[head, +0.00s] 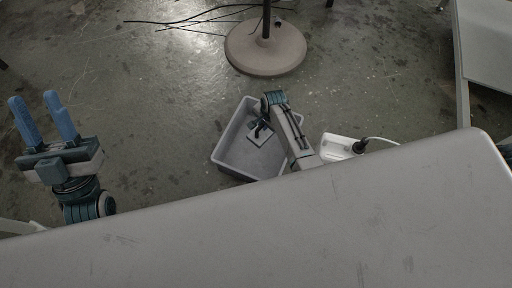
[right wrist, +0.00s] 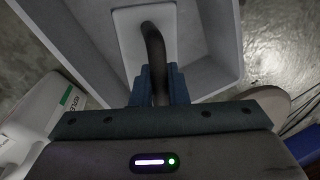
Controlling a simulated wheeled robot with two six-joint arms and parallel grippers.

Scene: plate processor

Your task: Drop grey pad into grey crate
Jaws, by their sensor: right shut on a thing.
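The grey crate (head: 222,150) stands on the floor beyond the table edge, and its wall fills much of the right wrist view (right wrist: 222,30). The grey pad (head: 257,138) shows inside the crate's outline. It is a pale flat square with a dark curved handle, seen in the right wrist view (right wrist: 127,32). My right gripper (head: 263,124) reaches over the crate and is shut on the handle, between its blue fingers (right wrist: 155,85). I cannot tell whether the pad touches the crate floor. My left gripper (head: 33,97) is open and empty, far to the left.
A grey table (head: 270,220) fills the front, with its edge near the crate. A white container (head: 338,148) with a black fitting and cable stands right of the crate. A round stand base (head: 265,60) is behind it. Cables lie at the back. Floor to the left is clear.

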